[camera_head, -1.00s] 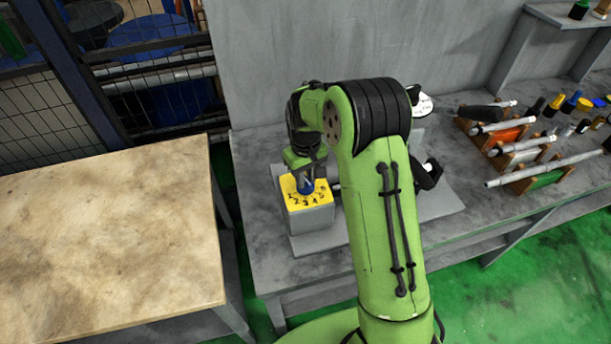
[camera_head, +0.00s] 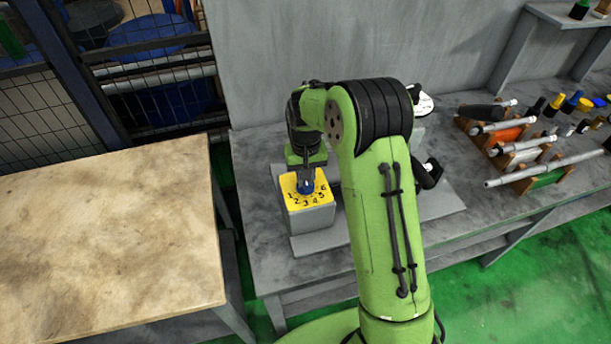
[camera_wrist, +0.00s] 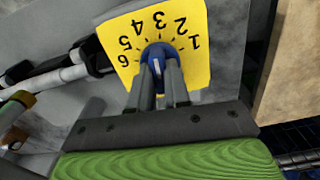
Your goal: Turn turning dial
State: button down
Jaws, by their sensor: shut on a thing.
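The blue turning dial (camera_head: 305,186) sits on a yellow face plate (camera_head: 322,198) with black numbers 1 to 6, on top of a grey box (camera_head: 312,219). In the wrist view the dial (camera_wrist: 158,51) is round with a pale pointer mark, and the plate (camera_wrist: 195,75) is seen upside down. My gripper (camera_wrist: 161,70) is shut on the dial, one grey finger on each side of its raised middle. In the head view my gripper (camera_head: 305,176) comes down from above and partly hides the dial.
The grey box stands on a grey bench. A beige table (camera_head: 110,240) is at the left. Racks with rod-shaped parts (camera_head: 530,150) lie on the bench at the right. A grey wall (camera_head: 350,50) rises behind.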

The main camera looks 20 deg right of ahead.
jog(key=shift+m, duration=0.8)
jog(key=c, duration=1.1)
grip_release()
notch_tip(320, 180, up, 16)
jog(key=shift+f+p, duration=0.1)
jog(key=shift+p, duration=1)
